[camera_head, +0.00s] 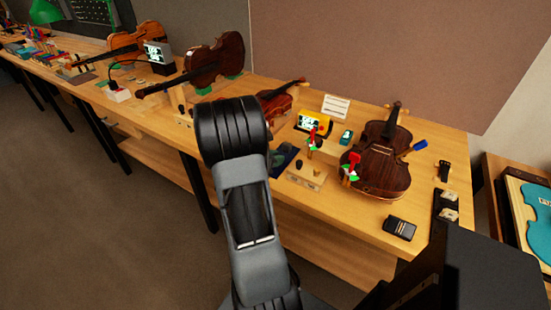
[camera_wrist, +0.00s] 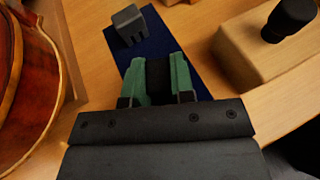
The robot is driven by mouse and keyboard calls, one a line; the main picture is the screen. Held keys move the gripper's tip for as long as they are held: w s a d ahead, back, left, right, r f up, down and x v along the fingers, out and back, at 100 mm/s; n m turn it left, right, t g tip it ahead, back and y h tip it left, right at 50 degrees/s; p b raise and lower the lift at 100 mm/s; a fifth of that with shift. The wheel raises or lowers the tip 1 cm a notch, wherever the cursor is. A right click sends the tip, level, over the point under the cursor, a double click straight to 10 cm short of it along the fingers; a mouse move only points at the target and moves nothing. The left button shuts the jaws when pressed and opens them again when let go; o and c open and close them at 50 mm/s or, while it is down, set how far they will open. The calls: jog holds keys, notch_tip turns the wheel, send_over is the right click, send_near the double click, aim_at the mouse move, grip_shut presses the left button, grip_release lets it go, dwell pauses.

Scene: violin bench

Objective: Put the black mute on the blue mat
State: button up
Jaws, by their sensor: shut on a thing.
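My gripper (camera_wrist: 159,62) has green fingers and is shut on a black piece (camera_wrist: 156,77), which looks like the black mute. It is mostly hidden between the fingers. The fingers are over the dark blue mat (camera_wrist: 192,48) in the wrist view; whether the piece touches the mat I cannot tell. A dark grey pronged block (camera_wrist: 127,27) stands on the far left part of the mat, apart from the fingers. In the head view the mat (camera_head: 283,157) shows just right of my arm, which hides much of that area.
A wooden block (camera_wrist: 240,55) with a round black piece (camera_wrist: 290,16) on top stands right of the mat. A reddish violin (camera_wrist: 28,80) lies close on the left. A dark violin (camera_head: 377,160) and a small black device (camera_head: 399,228) lie further right on the bench.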

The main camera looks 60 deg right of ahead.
jog(key=shift+s+a+f+b, duration=0.15)
jog(key=shift+a+f+b, duration=0.1)
jog(key=shift+f+b, duration=0.45)
jog(key=o, duration=0.9)
jog(key=shift+f, duration=0.15)
jog(key=shift+r+p, duration=0.6)
jog(key=shift+p, duration=0.05)
jog(key=shift+w+a+r, duration=0.15)
jog(key=shift+w, duration=0.15)
jog(key=v, duration=1.1)
jog(key=a+r+m+t+y, duration=0.1)
jog(key=a+m+y, duration=0.3)
jog(key=a, duration=0.5)
jog(key=s+a+r+m+t+y, duration=0.1)
jog(key=a+m+t+y, duration=0.3)
jog(key=a, duration=0.6)
jog(key=a+r+m+t+y, duration=0.2)
jog(key=a+m+t+y, duration=0.1)
jog(key=a, duration=0.7)
jog(key=shift+s+a+r+m+y, duration=0.15)
jog(key=shift+m+y, duration=0.25)
jog(key=shift+m, duration=0.2)
jog(key=shift+a+f+m+y, duration=0.1)
jog(key=shift+m+y, duration=0.3)
jog(key=shift+m, duration=0.2)
